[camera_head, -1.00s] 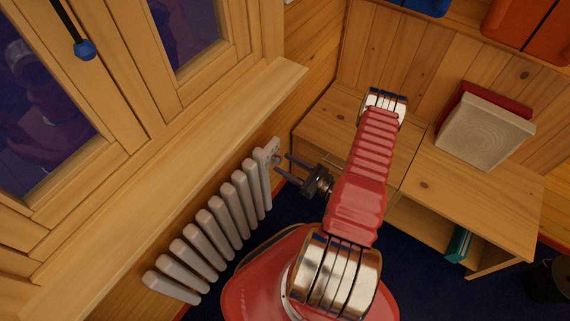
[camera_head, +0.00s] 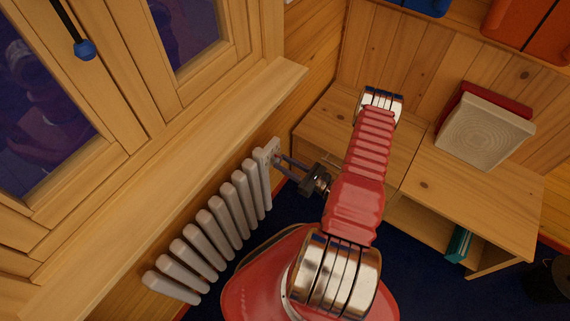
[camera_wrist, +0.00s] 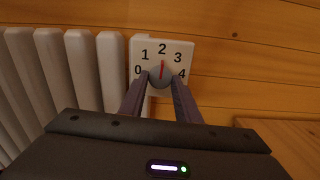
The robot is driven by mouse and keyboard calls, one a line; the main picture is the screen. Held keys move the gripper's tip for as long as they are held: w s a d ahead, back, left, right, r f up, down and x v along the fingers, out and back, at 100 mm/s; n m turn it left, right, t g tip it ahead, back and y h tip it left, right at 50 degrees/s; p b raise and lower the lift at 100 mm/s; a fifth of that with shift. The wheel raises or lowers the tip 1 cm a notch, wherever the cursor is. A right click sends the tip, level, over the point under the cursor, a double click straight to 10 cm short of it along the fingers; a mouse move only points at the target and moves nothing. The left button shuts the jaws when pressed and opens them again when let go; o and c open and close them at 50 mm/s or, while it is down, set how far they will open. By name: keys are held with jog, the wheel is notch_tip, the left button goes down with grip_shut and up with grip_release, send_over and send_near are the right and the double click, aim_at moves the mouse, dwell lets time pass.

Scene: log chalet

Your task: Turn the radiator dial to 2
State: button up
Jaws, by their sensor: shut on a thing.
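The radiator dial (camera_wrist: 161,76) is a round grey knob on a white plate (camera_wrist: 176,46) marked 0, 1, 2, 3 and 4, in the wrist view. Its red pointer stands straight up at the 2. My gripper (camera_wrist: 161,84) is shut on the dial, one finger on each side of it. In the head view my gripper (camera_head: 280,160) reaches left to the plate (camera_head: 267,152) at the far end of the radiator. The dial is mostly hidden by the fingers there.
The white ribbed radiator (camera_head: 222,225) stands below the wooden window sill (camera_head: 170,170). The rear wall is close behind the cabinet.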

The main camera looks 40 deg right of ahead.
jog(key=shift+n, duration=0.3)
jog(key=shift+c, duration=0.3)
jog(key=o, duration=1)
jog(key=shift+o, duration=0.2)
jog(key=v, duration=1.4)
jog(key=shift+f, duration=0.1)
